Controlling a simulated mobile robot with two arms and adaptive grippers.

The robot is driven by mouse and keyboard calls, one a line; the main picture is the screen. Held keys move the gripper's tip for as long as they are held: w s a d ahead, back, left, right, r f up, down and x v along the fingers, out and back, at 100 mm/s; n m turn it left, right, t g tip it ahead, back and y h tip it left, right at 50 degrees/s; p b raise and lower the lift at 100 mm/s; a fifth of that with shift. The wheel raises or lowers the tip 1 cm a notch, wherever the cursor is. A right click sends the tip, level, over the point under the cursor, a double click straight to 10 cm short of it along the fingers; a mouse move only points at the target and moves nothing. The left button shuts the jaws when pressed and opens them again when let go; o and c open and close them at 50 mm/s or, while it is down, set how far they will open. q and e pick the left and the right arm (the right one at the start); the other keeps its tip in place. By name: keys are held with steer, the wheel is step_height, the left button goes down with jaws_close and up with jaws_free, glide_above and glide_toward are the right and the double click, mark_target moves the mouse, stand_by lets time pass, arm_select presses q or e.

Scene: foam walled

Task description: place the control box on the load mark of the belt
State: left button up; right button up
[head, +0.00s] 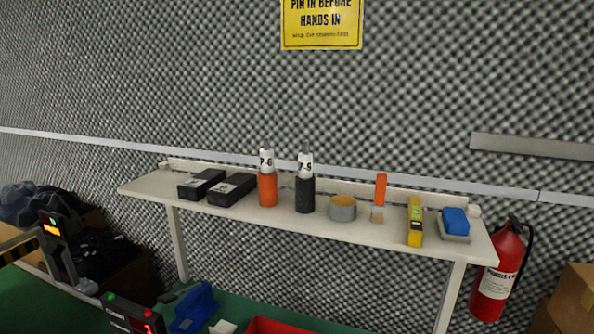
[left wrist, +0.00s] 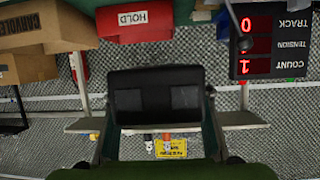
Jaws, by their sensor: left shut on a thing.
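In the left wrist view my left gripper (left wrist: 157,125) is shut on a dark box (left wrist: 155,97), which fills the middle of the picture between the two fingers. It looks like the control box, but no label shows on the side facing me. Neither the held box nor my grippers show in the head view. A green surface (head: 20,300) lies at the lower left of the head view; I cannot tell if it is the belt. No load mark can be made out.
A white shelf (head: 150,187) carries two black boxes (head: 232,188), an orange bottle (head: 268,190), a black bottle (head: 305,194) and small items. Below are a display unit (head: 135,318), a blue object (head: 195,308) and a red tray (head: 270,326). A fire extinguisher (head: 497,275) is at right.

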arm_select(q)
steer(key=r+m+h, duration=0.1)
steer(key=r, duration=0.1)
steer(key=w+d+r+m+g+h, duration=0.1)
steer(key=r, duration=0.2)
steer(key=w+r, duration=0.1)
steer(key=r, duration=0.1)
steer(key=shift+w+d+r+m+h, duration=0.15)
steer(key=shift+d+r+m+h, duration=0.15)
steer(key=shift+d+m+h, duration=0.1)
steer(key=s+d+r+m+g+h, duration=0.1)
steer(key=d+r+m+g+h, duration=0.2)
steer(key=r, duration=0.5)
steer(key=shift+s+d+r+m, duration=0.3)
steer(key=shift+s+d, duration=0.05)
steer(key=shift+d, duration=0.3)
